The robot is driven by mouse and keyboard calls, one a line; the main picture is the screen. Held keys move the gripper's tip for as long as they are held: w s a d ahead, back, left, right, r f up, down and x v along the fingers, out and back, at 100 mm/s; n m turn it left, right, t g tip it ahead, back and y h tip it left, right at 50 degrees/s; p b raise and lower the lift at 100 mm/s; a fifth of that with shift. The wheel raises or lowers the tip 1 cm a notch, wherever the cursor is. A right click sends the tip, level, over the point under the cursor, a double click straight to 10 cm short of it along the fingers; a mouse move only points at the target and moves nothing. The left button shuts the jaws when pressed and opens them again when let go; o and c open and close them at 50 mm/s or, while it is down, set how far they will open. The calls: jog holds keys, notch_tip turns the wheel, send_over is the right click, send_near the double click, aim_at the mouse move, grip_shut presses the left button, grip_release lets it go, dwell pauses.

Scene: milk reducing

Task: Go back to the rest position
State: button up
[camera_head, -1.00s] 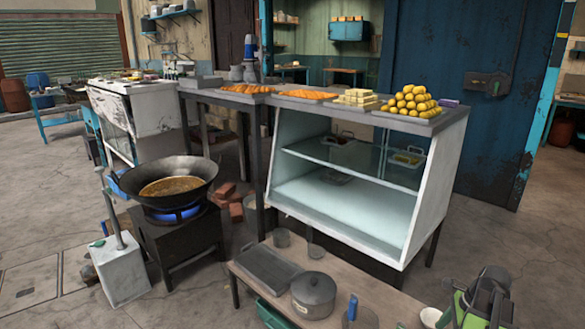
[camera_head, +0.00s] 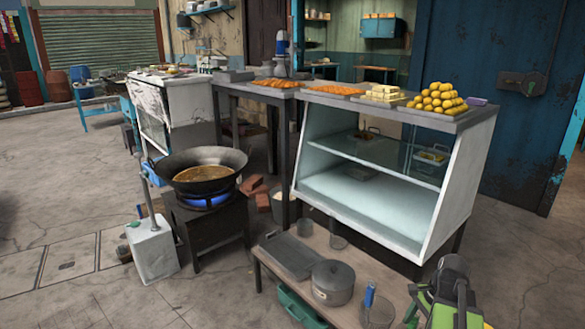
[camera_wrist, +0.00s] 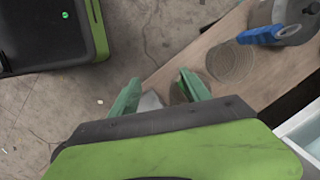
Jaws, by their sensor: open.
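My gripper (camera_wrist: 160,92) shows in the wrist view with its two green fingers spread apart and nothing held between them. It is above the edge of the low wooden table (camera_wrist: 178,82), with bare floor to the left. In the head view my green and black arm is at the lower right corner, by the right end of that table (camera_head: 385,277); the fingertips are not clear there. A wide black pan (camera_head: 203,172) of brown liquid sits over a blue flame on a dark stove (camera_head: 205,232).
A lidded pot (camera_head: 333,283), a blue-handled strainer (camera_head: 377,308) and a dark tray (camera_head: 290,256) are on the low table. The strainer also shows near my gripper in the wrist view (camera_wrist: 232,62). A glass display case (camera_head: 455,195) stands behind. Open floor lies at left.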

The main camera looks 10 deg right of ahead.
jog(key=w+a+n+h, duration=0.1)
jog(key=w+a+n, duration=0.1)
jog(key=a+n, duration=0.9)
jog(key=w+a+n+h, duration=0.1)
jog(key=w+a+n, duration=0.3)
jog(key=a, duration=1.2)
notch_tip(320, 180, down, 11)
jog(key=s+a+n+b, duration=0.1)
jog(key=n+b, duration=0.1)
jog(key=b, duration=0.9)
notch_tip(320, 180, up, 35)
jog(key=p, duration=3.5)
jog(key=shift+r+g+p, duration=0.15)
jog(key=shift+g+p, duration=0.25)
jog(key=shift+a, duration=0.1)
